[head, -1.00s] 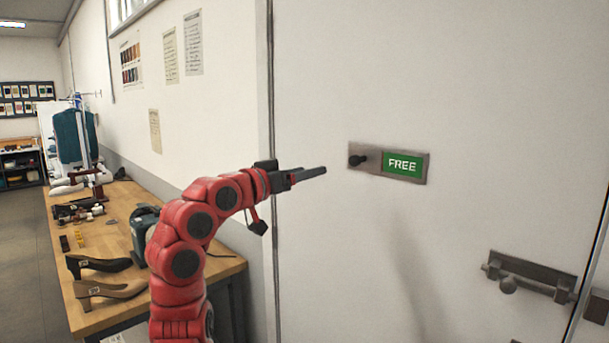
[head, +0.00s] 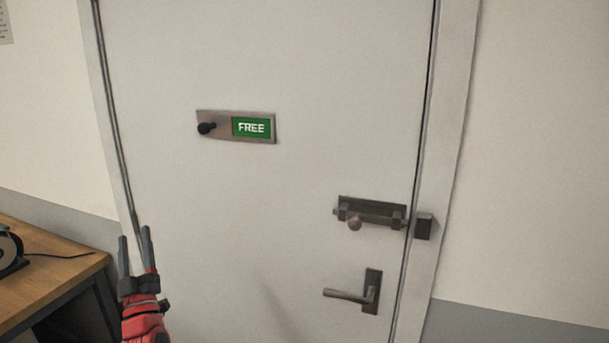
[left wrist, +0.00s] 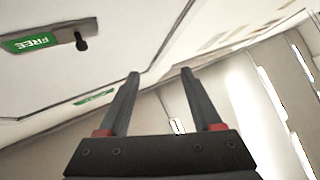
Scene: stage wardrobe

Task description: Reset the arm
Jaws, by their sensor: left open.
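My left gripper (head: 135,247) is at the lower left of the head view, in front of the left edge of the white door (head: 300,60). Its two dark fingers are apart with nothing between them. The left wrist view also shows the open fingers (left wrist: 160,80). The sign plate on the door reads FREE on green (head: 251,127), with a dark knob (head: 206,128) at its left. The sign is above and to the right of my left gripper, apart from it. It also shows upside down in the left wrist view (left wrist: 30,42). My right gripper is out of view.
A sliding bolt (head: 371,212) with its keeper (head: 423,226) sits at the door's right edge. A lever handle (head: 352,294) is below it. A wooden table (head: 60,268) with a dark machine (head: 8,250) stands at the left. The wall at the right is bare.

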